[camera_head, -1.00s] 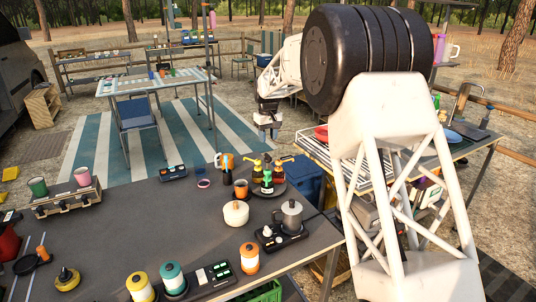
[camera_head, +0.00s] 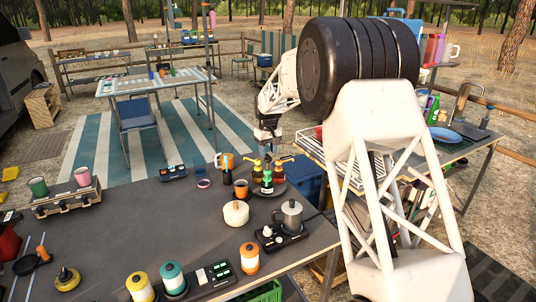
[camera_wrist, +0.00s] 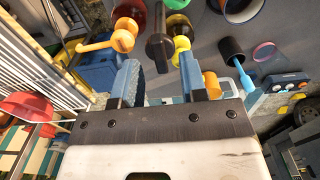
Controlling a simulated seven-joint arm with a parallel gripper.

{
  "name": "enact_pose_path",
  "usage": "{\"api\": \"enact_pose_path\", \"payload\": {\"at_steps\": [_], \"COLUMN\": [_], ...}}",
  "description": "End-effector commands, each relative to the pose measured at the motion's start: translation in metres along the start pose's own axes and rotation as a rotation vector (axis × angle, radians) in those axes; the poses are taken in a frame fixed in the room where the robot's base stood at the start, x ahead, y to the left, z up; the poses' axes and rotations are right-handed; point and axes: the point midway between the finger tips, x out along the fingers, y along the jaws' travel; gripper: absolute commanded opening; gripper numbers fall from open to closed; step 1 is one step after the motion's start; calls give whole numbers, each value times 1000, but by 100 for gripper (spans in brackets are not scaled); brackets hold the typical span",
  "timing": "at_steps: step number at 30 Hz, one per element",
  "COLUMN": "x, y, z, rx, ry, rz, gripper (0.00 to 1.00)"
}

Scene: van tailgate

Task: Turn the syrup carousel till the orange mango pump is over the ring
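The syrup carousel (camera_head: 283,190) is a dark round plate on the grey table with several pump bottles. The orange pump (camera_head: 285,159) is on its right far side; it shows at the upper left in the wrist view (camera_wrist: 118,40).
An orange mug (camera_head: 241,189) stands close to the carousel's left. A cream pot (camera_head: 236,213) and a grey kettle (camera_head: 291,215) are in front. A blue bin (camera_head: 308,180) is beyond the table's right edge. Table room is free around the ring.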

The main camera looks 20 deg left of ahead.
Motion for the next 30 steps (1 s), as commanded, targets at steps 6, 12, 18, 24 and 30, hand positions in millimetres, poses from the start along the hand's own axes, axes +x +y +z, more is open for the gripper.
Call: {"api": "enact_pose_path", "payload": {"at_steps": [6, 12, 18, 24, 30], "x": [15, 18, 17, 17, 17], "y": [0, 0, 0, 0, 0], "z": [0, 0, 0, 0, 0], "rx": [0, 0, 0, 0, 0], "ry": [1, 1, 1, 1, 1], "rz": [0, 0, 0, 0, 0], "gripper": [39, 39, 32, 1, 0]}}
